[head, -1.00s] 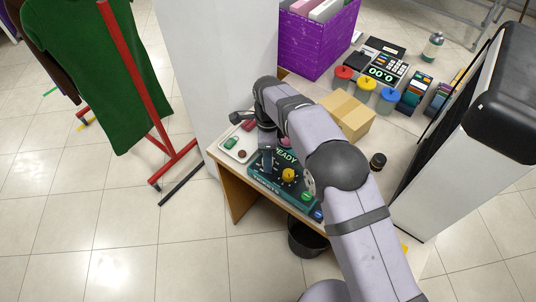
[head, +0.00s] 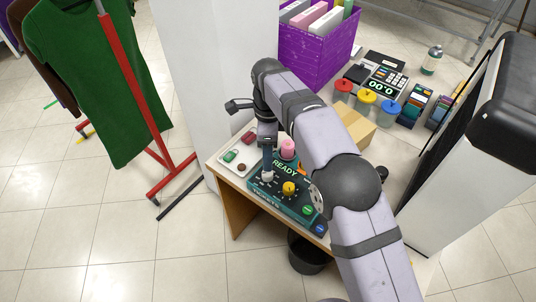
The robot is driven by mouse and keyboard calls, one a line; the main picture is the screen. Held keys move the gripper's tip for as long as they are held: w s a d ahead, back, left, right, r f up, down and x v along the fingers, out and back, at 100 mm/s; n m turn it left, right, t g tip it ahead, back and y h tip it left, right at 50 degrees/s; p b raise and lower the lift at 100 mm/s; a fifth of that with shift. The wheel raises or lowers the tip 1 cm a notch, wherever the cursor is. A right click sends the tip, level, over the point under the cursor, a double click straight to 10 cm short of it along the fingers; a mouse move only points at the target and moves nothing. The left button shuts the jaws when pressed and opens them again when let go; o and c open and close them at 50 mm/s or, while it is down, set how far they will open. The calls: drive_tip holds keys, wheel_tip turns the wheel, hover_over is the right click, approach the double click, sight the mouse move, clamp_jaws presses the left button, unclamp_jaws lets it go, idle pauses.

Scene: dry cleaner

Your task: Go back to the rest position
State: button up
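My gripper (head: 266,160) is above the left part of the counter, over the back left of the dark teal panel marked READY (head: 312,214). The panel carries a pink knob (head: 287,148), a yellow knob (head: 289,188), a white knob (head: 267,176), and green and blue buttons. One dark finger points down close to the white knob; I cannot tell whether it touches. The fingers are small and partly overlapped, so their opening is unclear. My arm reaches in from the bottom right across the counter.
A white tray (head: 226,164) with small items lies left of the panel. A cardboard box (head: 357,127) sits behind my arm. Several colored-lid jars, a calculator-like register (head: 382,80) and a purple file box (head: 312,50) stand farther back. A tall white-and-black cabinet (head: 455,145) is at right.

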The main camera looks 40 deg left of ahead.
drive_tip(key=d+r+g+y+p, duration=0.15)
drive_tip(key=d+r, duration=0.25)
drive_tip(key=d, duration=0.4)
drive_tip(key=d+r+y+p, duration=0.1)
drive_tip(key=d+r+y, duration=0.1)
drive_tip(key=d+r, duration=0.35)
drive_tip(key=d+r+y+p, duration=0.1)
drive_tip(key=d+r+y, duration=0.1)
drive_tip(key=d, duration=0.8)
drive_tip(key=s+d+f+n+t+h+b, duration=0.1)
drive_tip(key=s+d+f+n+h, duration=0.2)
drive_tip(key=d, duration=0.5)
drive_tip(key=s+d+f+n+h+b, duration=0.1)
drive_tip(key=s+d+f+n, duration=0.3)
drive_tip(key=d, duration=0.4)
drive_tip(key=s+d+f+n+t+h+b, duration=0.1)
drive_tip(key=s+d+f+n, duration=0.1)
drive_tip(key=d+f+n, duration=0.45)
wheel_tip(320, 180, up, 18)
drive_tip(key=d+m+p, duration=0.1)
drive_tip(key=m+p, duration=0.1)
drive_tip(key=p, duration=1.4)
drive_tip(key=shift+w+d+m, duration=0.15)
drive_tip(key=shift+w+m, duration=0.15)
drive_tip(key=shift+m, duration=0.05)
drive_tip(key=shift+f, duration=0.15)
drive_tip(key=shift+c, duration=0.3)
